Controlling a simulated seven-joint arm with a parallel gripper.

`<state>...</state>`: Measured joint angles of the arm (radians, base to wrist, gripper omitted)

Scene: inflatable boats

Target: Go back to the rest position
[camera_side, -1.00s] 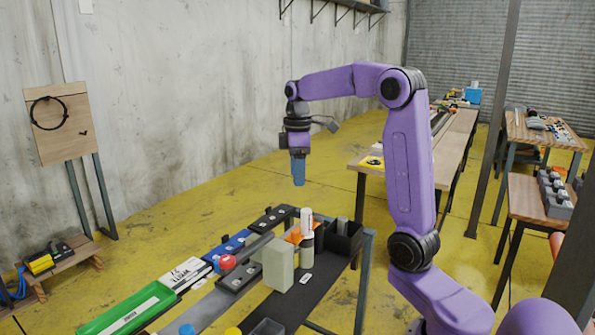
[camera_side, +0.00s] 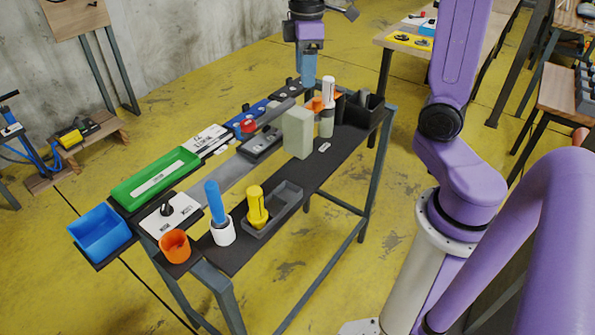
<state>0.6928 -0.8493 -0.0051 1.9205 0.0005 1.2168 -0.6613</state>
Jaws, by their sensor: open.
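My gripper (camera_side: 308,82) shows at the top of the side view, pointing down, with blue fingers. It hangs above the far end of the narrow work table (camera_side: 235,256). The fingers are seen nearly edge-on, so the gap between them is hard to make out. Nothing shows between or below them as a held thing. The fingertips overlap the far end of the table in the picture, near the dark block with round fittings (camera_side: 287,87); the height above it cannot be judged. The upper part of my arm is cut off by the frame's top edge.
The table holds a green tray (camera_side: 155,178), blue bin (camera_side: 99,232), orange cup (camera_side: 175,246), blue-handled tool in a white cup (camera_side: 222,232), yellow tool (camera_side: 257,208), pale block (camera_side: 297,133) and white-topped bottle (camera_side: 327,105).

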